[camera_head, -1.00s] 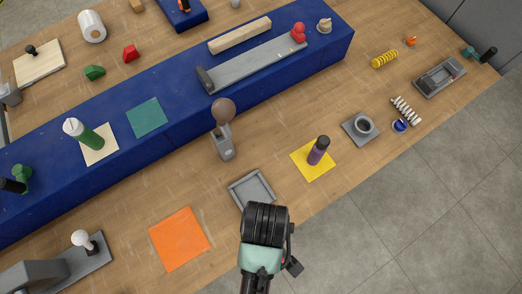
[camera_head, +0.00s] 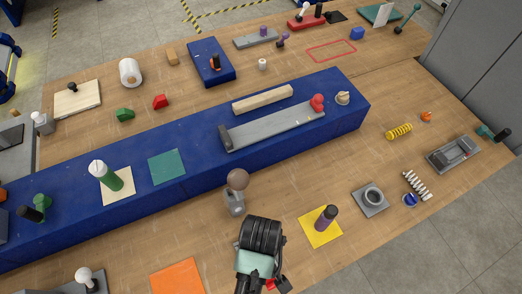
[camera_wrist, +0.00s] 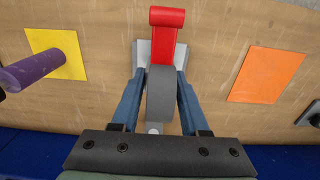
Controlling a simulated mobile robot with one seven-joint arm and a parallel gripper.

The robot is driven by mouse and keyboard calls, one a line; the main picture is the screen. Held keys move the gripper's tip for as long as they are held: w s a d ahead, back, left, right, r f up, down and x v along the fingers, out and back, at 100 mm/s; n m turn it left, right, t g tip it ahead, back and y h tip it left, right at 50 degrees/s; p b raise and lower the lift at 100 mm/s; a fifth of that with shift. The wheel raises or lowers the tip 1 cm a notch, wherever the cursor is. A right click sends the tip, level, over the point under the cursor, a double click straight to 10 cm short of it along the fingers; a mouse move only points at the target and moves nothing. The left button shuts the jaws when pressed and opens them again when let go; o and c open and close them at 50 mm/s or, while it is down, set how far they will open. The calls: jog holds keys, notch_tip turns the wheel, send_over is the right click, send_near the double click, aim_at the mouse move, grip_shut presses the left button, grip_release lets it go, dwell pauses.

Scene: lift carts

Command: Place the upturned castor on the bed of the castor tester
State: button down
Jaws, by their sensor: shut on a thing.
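My gripper (camera_wrist: 160,112) is shut on the upturned castor, whose grey wheel (camera_wrist: 160,92) sits between the blue fingers in the wrist view. A red lever-like part (camera_wrist: 167,50) extends from beyond the wheel. In the head view my gripper (camera_head: 260,235) is low in the middle and hides most of the castor. A long grey bed (camera_head: 270,129) with a dark end block and red end piece, apparently the castor tester, lies on the blue raised bench.
A brown-knobbed grey stand (camera_head: 236,205) is just behind my gripper. A purple bottle (camera_head: 326,217) stands on a yellow mat (camera_head: 310,236) to the right. An orange mat (camera_head: 178,278) lies left. A wooden bar (camera_head: 262,100) lies behind the grey bed.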

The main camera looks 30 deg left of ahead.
jog(key=shift+w+a, duration=0.6)
jog(key=shift+a, duration=0.1)
jog(key=shift+w+a+f+p, duration=0.2)
jog(key=shift+f+p, duration=0.15)
jog(key=shift+f, duration=0.35)
jog(key=shift+w+a+f+p, duration=0.15)
jog(key=shift+f+p, duration=0.15)
jog(key=shift+f, duration=0.4)
jog(key=shift+s+f, duration=0.1)
jog(key=shift+f, duration=0.25)
jog(key=shift+c, duration=2.1)
grip_release()
jog(key=shift+f, duration=0.1)
notch_tip(320, 180, up, 12)
jog(key=shift+r+b, duration=0.1)
jog(key=shift+b, duration=0.35)
